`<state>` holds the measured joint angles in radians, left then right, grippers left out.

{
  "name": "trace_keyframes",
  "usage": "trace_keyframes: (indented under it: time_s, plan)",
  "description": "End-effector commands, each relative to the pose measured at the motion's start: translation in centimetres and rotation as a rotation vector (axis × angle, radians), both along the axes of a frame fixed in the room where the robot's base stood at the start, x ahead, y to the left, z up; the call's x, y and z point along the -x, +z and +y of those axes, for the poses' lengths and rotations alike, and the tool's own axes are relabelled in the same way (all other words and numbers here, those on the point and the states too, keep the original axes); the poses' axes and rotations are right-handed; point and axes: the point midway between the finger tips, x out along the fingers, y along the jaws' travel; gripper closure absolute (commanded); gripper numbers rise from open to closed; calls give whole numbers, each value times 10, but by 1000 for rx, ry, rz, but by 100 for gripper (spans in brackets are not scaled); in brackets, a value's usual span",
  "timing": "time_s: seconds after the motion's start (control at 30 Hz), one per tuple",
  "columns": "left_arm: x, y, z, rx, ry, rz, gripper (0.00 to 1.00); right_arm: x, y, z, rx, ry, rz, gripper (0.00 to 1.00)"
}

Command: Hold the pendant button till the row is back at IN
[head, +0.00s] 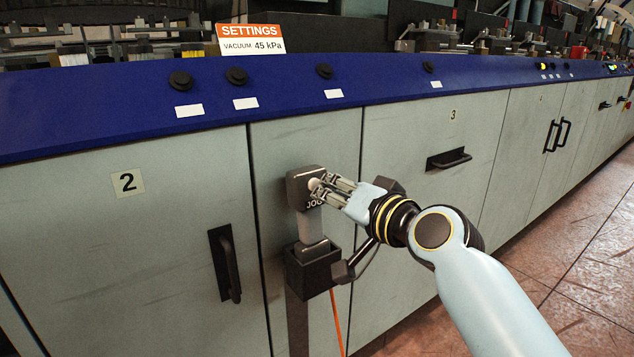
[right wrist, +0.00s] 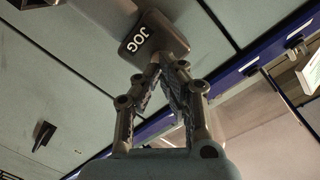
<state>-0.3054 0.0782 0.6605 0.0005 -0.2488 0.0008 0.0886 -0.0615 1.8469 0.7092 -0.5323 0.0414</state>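The pendant (head: 305,186) is a dark box head marked JOG on a grey handle, standing in a black holder (head: 312,268) in front of the cabinets. A pale round button (head: 313,184) shows on its face, partly covered by my fingertips. My right gripper (head: 322,186) is at that face, its fingers pointing at the button; contact looks likely but I cannot be sure. In the right wrist view the fingers (right wrist: 158,62) meet at their tips with nothing between them, against the JOG head (right wrist: 152,38). My left gripper is out of view. I cannot make out the row or an IN mark.
The long machine has grey cabinet doors with black handles (head: 225,264) and a blue top rail (head: 120,108) with black knobs. An orange-headed SETTINGS card (head: 249,39) stands above the rail. An orange cable (head: 337,322) hangs below the holder. Tiled floor (head: 585,262) is clear at right.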

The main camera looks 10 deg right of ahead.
Motion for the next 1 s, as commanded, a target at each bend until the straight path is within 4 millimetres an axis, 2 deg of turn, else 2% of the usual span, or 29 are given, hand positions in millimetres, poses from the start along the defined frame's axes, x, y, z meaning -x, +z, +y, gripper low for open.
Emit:
trace_keyframes:
  time_s: [0.5, 0.9, 1.0]
  plan:
    - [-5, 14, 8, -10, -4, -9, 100, 42, 6, -15, 1, 0, 1, 100]
    - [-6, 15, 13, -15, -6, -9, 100, 48, 6, -17, 0, 1, 1, 100]
    - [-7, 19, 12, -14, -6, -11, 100, 55, -2, -18, 4, 1, 24, 100]
